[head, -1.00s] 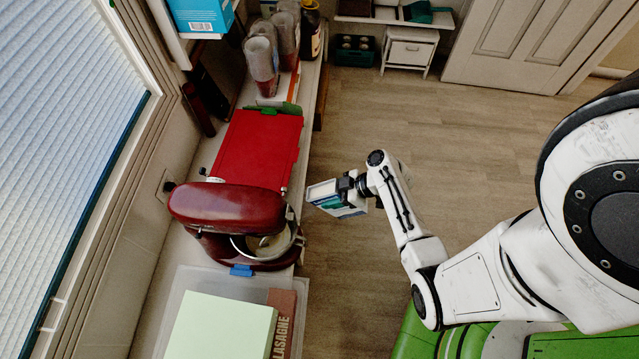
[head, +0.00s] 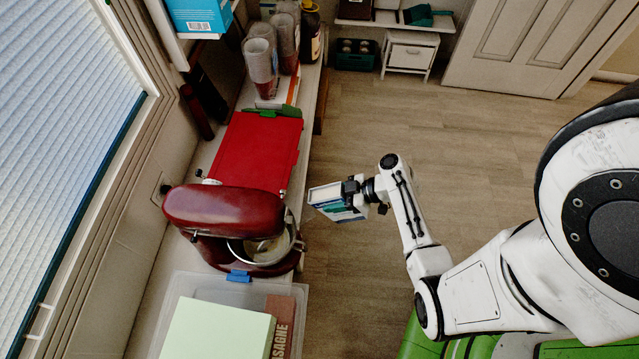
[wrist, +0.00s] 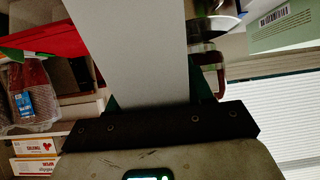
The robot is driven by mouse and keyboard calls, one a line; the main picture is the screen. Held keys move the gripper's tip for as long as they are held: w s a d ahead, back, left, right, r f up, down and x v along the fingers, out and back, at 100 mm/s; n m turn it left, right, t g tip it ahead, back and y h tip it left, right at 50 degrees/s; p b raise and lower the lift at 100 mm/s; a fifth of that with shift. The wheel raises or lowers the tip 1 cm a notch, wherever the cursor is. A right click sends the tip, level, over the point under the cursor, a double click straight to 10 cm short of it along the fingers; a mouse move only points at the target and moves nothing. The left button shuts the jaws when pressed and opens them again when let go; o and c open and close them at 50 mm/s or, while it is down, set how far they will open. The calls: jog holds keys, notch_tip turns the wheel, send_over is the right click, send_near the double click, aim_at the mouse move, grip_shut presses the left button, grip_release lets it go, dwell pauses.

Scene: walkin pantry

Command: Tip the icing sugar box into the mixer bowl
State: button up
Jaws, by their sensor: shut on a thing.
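The red stand mixer (head: 225,209) stands on the counter at the left in the head view. Its steel mixer bowl (head: 268,249) sits under the mixer head and shows only in part. My gripper (head: 356,195) is shut on the icing sugar box (head: 333,200), a white, blue and green carton. The box is held to the right of the bowl, past the counter's edge and over the floor, apart from the mixer. In the wrist view the box (wrist: 130,50) is a broad pale face across the middle, and part of the bowl (wrist: 208,25) shows beyond it.
A red board (head: 258,150) lies behind the mixer, with stacked cups (head: 262,65) beyond. A clear bin (head: 180,290) holding a pale green box (head: 220,328) and a lasagne box (head: 282,318) stands in front. The floor (head: 400,130) right of the counter is open.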

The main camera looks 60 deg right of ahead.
jog(key=shift+f+b, duration=0.3)
jog(key=shift+b, duration=0.35)
jog(key=shift+s+d+f+t+y+b, duration=0.15)
jog(key=shift+d+f+t+y+b, duration=0.45)
jog(key=shift+b, duration=1.35)
jog(key=shift+s+a+f+t+b, duration=0.1)
jog(key=shift+f+t+b, duration=0.15)
jog(key=shift+t+b, duration=1.2)
jog(key=shift+s+d+f+t+y+b, duration=0.15)
jog(key=shift+d+f+t+y+b, duration=0.2)
jog(key=shift+b, duration=2.05)
jog(key=shift+s+d+f+b, duration=0.1)
jog(key=shift+b, duration=0.45)
jog(key=shift+d+f+t+b, duration=0.15)
jog(key=shift+f+t+b, duration=0.35)
jog(key=shift+b, duration=0.65)
jog(key=shift+r+t+y, duration=0.2)
jog(key=shift+t+y, duration=0.05)
jog(key=shift+t, duration=0.05)
jog(key=shift+s, duration=0.1)
